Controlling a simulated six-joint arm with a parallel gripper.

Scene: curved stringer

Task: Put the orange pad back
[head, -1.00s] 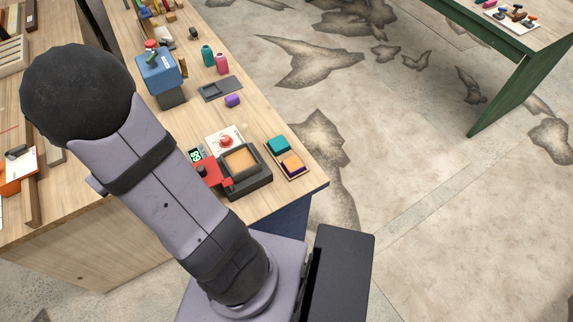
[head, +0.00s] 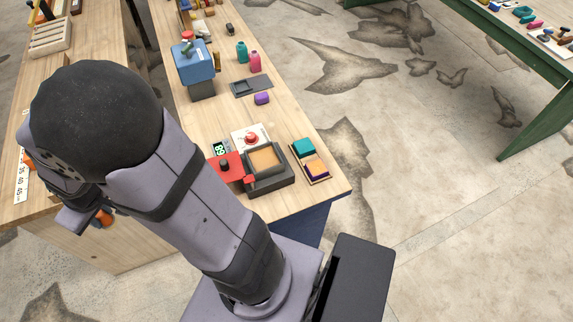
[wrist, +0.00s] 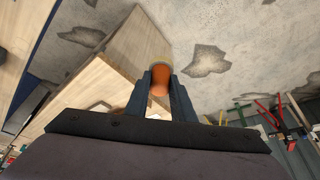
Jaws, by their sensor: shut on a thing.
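In the head view, an orange pad (head: 315,167) sits with some purple showing around it in a small tray (head: 325,178) at the near right end of the workbench. A teal pad (head: 303,147) is beside it in the tray. My gripper (wrist: 160,80) is shut on an orange rounded piece (wrist: 160,78) in the wrist view. That piece also shows in the head view (head: 104,217), below my arm by the left bench, far from the tray. My arm hides most of the gripper there, and I cannot tell what the held piece is.
A red-topped press with a square dark frame (head: 268,178) stands left of the tray. A blue device (head: 192,63), two small bottles (head: 248,54), a grey plate (head: 252,86) and a purple piece (head: 261,98) are farther back. A number strip (head: 21,175) lies on the left bench.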

